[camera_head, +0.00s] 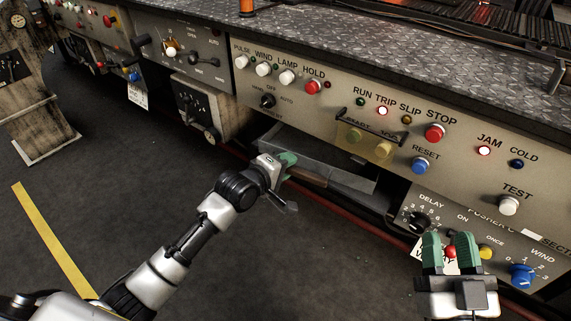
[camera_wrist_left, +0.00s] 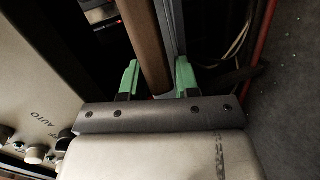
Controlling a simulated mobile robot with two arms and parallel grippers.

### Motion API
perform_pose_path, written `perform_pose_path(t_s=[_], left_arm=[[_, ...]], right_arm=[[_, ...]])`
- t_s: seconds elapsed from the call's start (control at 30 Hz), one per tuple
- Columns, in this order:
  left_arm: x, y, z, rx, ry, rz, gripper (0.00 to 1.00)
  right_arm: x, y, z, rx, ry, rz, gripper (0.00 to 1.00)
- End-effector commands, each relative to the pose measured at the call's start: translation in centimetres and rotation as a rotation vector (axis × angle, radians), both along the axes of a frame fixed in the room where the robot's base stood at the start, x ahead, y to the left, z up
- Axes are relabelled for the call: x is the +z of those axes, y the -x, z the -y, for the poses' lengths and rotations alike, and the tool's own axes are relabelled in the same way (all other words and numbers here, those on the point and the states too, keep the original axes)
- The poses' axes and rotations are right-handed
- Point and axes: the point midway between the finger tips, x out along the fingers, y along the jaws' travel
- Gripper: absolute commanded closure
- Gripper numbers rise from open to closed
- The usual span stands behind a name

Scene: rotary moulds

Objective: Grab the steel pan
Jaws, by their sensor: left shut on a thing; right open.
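The steel pan (camera_head: 335,165) is a grey metal tray in the recess under the control panel, with a brown bar along its front. My left gripper (camera_head: 286,164) is at the pan's front left part, with its green fingers closed there. In the left wrist view the fingers (camera_wrist_left: 158,80) stand on both sides of the brown bar (camera_wrist_left: 148,45) and a grey metal edge (camera_wrist_left: 170,35) beside it. The exact contact is partly hidden. My right gripper (camera_head: 449,253) is open and empty, in front of the lower panel at the right.
The control panel (camera_head: 330,103) with several buttons, lamps and a yellow hinged cover (camera_head: 368,141) overhangs the pan. A lower panel with knobs (camera_head: 470,225) stands to its right, a switch box (camera_head: 205,108) to its left.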

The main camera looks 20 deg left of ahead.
Motion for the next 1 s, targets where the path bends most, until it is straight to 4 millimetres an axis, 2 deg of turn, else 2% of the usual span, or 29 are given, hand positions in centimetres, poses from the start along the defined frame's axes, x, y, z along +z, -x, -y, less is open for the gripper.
perform_pose_path(t_s=[0.3, 0.6, 0.63, 0.8, 1.0], left_arm=[[-0.2, 0.1, 0.3, -0.003, -0.009, -0.005, 1.00], [-0.3, 0.1, 0.3, -0.005, -0.011, -0.004, 1.00], [-0.3, 0.1, 0.3, -0.004, -0.011, -0.005, 0.66], [-0.2, 0.1, 0.3, -0.004, -0.008, -0.005, 0.40], [-0.2, 0.1, 0.3, -0.003, -0.005, -0.002, 0.39]], right_arm=[[-1.9, -0.5, 0.2, -0.009, 0.042, -0.156, 0.57], [-2.1, -0.5, 0.2, -0.009, 0.045, -0.167, 0.57], [-2.1, -0.5, 0.2, -0.009, 0.045, -0.167, 0.57], [-2.1, -0.5, 0.2, -0.009, 0.045, -0.167, 0.57], [-2.0, -0.5, 0.2, -0.010, 0.045, -0.166, 0.57]])
